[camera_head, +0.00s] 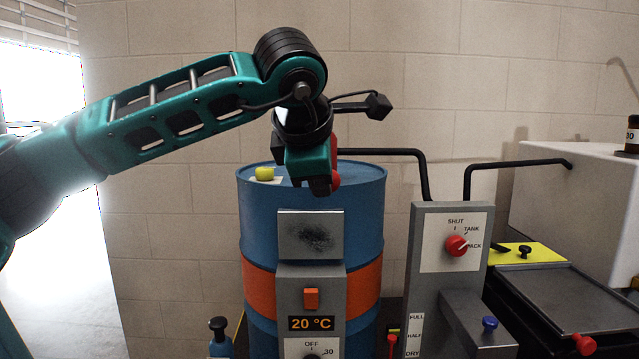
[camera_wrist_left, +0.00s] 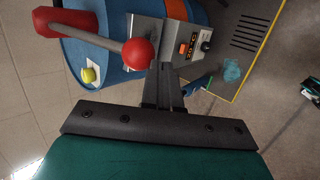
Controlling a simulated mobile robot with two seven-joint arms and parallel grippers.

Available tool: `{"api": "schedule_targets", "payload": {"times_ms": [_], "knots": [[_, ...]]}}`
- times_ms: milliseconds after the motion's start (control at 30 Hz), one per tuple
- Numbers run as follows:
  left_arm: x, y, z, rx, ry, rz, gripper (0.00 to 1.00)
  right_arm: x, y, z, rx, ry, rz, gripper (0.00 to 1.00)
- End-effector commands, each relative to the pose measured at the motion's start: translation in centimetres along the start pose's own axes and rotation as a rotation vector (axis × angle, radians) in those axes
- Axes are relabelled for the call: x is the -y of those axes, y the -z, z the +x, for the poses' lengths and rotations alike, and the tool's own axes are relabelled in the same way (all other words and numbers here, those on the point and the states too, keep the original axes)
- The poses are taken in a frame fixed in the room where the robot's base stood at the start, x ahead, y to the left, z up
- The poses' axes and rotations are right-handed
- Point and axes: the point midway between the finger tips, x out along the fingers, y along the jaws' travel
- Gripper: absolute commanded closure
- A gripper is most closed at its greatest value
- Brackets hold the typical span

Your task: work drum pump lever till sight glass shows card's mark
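The drum pump's grey lever (camera_wrist_left: 95,38) ends in a red ball knob (camera_wrist_left: 138,53) and runs from a red pump head (camera_wrist_left: 47,20) on the blue drum (camera_head: 364,215). In the head view only bits of red pump (camera_head: 335,178) show behind my gripper. My left gripper (camera_head: 320,186) is above the drum top, pointing down; its fingers (camera_wrist_left: 164,80) look closed together, beside the ball knob. I see nothing between them; contact with the knob cannot be told. A FULL, HALF, DRY scale (camera_head: 415,335) is at the bottom; no level is readable. I cannot make out the card.
A grey panel with a red selector (camera_head: 456,246) marked SHUT, TANK, PACK stands right of the drum. A heater box (camera_head: 311,297) on the drum reads 20 °C. A yellow cap (camera_head: 264,174) sits on the drum top. A white tank (camera_head: 580,215) and black pipes are at right.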

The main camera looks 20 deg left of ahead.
Motion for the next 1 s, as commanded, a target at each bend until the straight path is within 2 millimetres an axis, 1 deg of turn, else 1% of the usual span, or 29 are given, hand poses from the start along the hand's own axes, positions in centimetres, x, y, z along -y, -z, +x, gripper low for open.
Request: {"api": "schedule_targets", "payload": {"times_ms": [33, 67, 167, 300, 433, 500, 633, 1000], "knots": [[-0.7, -0.2, -1.1, 0.004, -0.004, 0.002, 1.0, 0.0, 0.4, -0.4, 0.006, -0.001, 0.0, 0.29], [-0.9, -0.3, -1.6, 0.006, -0.006, 0.002, 1.0, 0.0, 0.4, -0.5, 0.008, -0.002, 0.0, 0.29], [-0.5, -0.3, -4.2, 0.007, -0.011, 0.005, 1.0, 0.0, -0.1, -0.7, 0.016, -0.001, -0.002, 0.29], [-0.3, -0.3, -7.3, 0.008, -0.011, 0.003, 1.0, -0.2, 0.1, -0.9, 0.017, -0.003, -0.007, 0.29], [-0.2, -0.2, -9.5, 0.007, -0.012, 0.002, 1.0, -0.3, 0.4, -1.0, 0.015, -0.004, -0.013, 0.29], [-0.1, -0.2, -10.2, 0.008, -0.01, 0.002, 1.0, -0.4, 0.5, -1.0, 0.014, -0.004, -0.014, 0.29], [0.0, -0.2, -11.0, 0.006, -0.011, 0.002, 1.0, -0.4, 0.7, -1.0, 0.011, -0.004, -0.014, 0.29], [0.0, -0.2, -11.1, 0.007, -0.011, 0.001, 1.0, -0.3, 0.9, -1.0, 0.008, -0.004, -0.01, 0.29]]}}
